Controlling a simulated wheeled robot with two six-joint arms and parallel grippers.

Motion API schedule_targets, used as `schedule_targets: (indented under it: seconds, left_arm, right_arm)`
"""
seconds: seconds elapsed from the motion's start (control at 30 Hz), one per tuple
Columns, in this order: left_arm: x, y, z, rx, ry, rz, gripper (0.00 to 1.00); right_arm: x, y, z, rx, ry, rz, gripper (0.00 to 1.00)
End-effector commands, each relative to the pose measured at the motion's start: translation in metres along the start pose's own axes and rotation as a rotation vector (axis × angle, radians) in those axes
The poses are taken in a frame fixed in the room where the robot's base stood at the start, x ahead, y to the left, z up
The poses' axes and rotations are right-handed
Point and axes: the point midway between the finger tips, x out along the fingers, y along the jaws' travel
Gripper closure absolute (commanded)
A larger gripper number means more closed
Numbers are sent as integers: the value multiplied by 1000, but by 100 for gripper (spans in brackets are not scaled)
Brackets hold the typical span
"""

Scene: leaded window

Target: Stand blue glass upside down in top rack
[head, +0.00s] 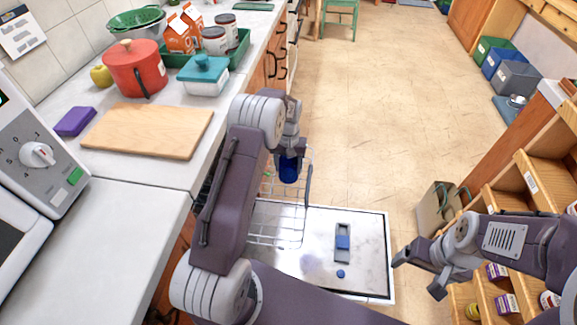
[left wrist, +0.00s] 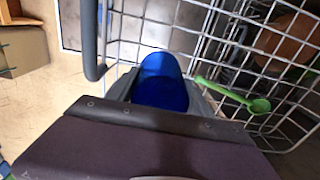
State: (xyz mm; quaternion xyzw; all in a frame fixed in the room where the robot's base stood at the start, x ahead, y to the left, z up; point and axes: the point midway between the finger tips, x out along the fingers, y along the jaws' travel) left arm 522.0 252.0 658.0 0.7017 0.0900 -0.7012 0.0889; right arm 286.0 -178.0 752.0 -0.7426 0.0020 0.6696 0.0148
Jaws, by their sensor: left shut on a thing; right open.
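The blue glass (head: 289,169) is held by my left gripper (head: 288,158), over the wire top rack (head: 275,228) of the open dishwasher. In the left wrist view the blue glass (left wrist: 162,82) sits between the fingers, its rounded side toward the camera, with the rack's wire grid (left wrist: 215,40) close behind and to the right. The frames do not show clearly whether the glass touches the rack, or which end is up. My right gripper (head: 421,267) is open and empty, at the right, away from the rack.
The open dishwasher door (head: 370,268) lies below the rack. A green spoon (left wrist: 235,95) lies in the rack near the glass. The counter at left holds a cutting board (head: 148,130) and a red pot (head: 136,70). A wooden shelf unit (head: 540,165) stands at right; floor beyond is clear.

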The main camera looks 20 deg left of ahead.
Motion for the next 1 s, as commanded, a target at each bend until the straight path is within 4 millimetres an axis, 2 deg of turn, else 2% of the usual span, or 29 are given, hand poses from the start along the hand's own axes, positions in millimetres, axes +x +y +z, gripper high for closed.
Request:
schedule_targets:
  seconds: [0.63, 0.67, 0.7, 0.73, 1.0]
  left_arm:
    - [13, 0, 0, 0, 1, 0, 100]
    - [12, 0, 0, 0, 1, 0, 33]
    - [12, 0, 0, 0, 1, 0, 22]
    - [12, 0, 0, 0, 1, 0, 16]
    - [12, 0, 0, 0, -1, 0, 16]
  right_arm:
    - [5, 0, 1, 0, 0, 0, 16]
    - [5, 0, 0, 0, 0, 0, 16]
    - [5, 0, 0, 0, 0, 0, 16]
    - [5, 0, 0, 0, 0, 0, 16]
    - [5, 0, 0, 0, 0, 0, 16]
